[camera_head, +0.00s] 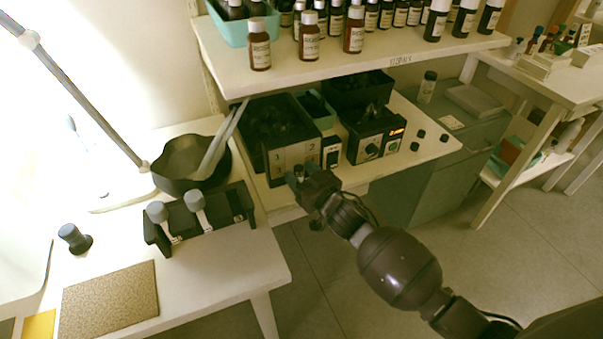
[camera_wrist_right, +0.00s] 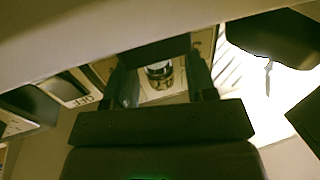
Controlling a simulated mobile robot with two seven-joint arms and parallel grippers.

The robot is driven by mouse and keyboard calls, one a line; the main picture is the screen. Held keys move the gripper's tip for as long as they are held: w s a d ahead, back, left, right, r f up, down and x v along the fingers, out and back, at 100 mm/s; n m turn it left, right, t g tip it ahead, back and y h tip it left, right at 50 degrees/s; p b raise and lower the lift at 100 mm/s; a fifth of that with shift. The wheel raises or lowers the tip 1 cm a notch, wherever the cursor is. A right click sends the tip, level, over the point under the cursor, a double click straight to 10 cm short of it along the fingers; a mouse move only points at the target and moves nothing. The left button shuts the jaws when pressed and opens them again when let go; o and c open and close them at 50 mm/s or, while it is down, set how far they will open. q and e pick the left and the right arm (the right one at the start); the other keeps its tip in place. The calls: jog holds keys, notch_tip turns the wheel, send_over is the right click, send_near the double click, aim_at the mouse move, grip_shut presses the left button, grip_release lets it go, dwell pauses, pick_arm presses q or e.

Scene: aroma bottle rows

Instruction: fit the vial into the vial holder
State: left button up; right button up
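A black rack (camera_head: 236,203), which looks like the vial holder, stands on the left table with two grey-capped vials, the left one (camera_head: 157,212) and the right one (camera_head: 195,200), at its front. My right gripper (camera_head: 300,174) is right of the rack, in front of the black box with a numbered panel. In the right wrist view its two dark fingers (camera_wrist_right: 160,80) stand apart. A small round pale and dark thing (camera_wrist_right: 159,71) shows between them. I cannot tell whether it is gripped or lies beyond. My left gripper is out of view.
The numbered box (camera_head: 293,156) and a device with a lit display (camera_head: 373,138) stand behind my gripper. A bottle shelf (camera_head: 345,58) hangs above. A dark bowl (camera_head: 185,160), a dark grey-topped piece (camera_head: 75,238) and a brown mat (camera_head: 110,300) are on the left table.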

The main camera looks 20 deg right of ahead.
jog(key=shift+r, duration=0.25)
jog(key=p+v, duration=0.2)
jog(key=v, duration=1)
jog(key=shift+s+f, duration=0.1)
jog(key=shift+f, duration=0.05)
jog(key=s+d+f+g+h, duration=0.2)
jog(key=s+f, duration=0.3)
jog(key=s, duration=0.8)
jog(key=s+d+f+m+g+h, duration=0.1)
jog(key=s+f+g, duration=0.4)
jog(key=s, duration=0.8)
jog(key=shift+d+f+m+h, duration=0.15)
jog(key=shift+d+m+h, duration=0.2)
jog(key=shift+h, duration=0.35)
jog(key=shift+s, duration=0.15)
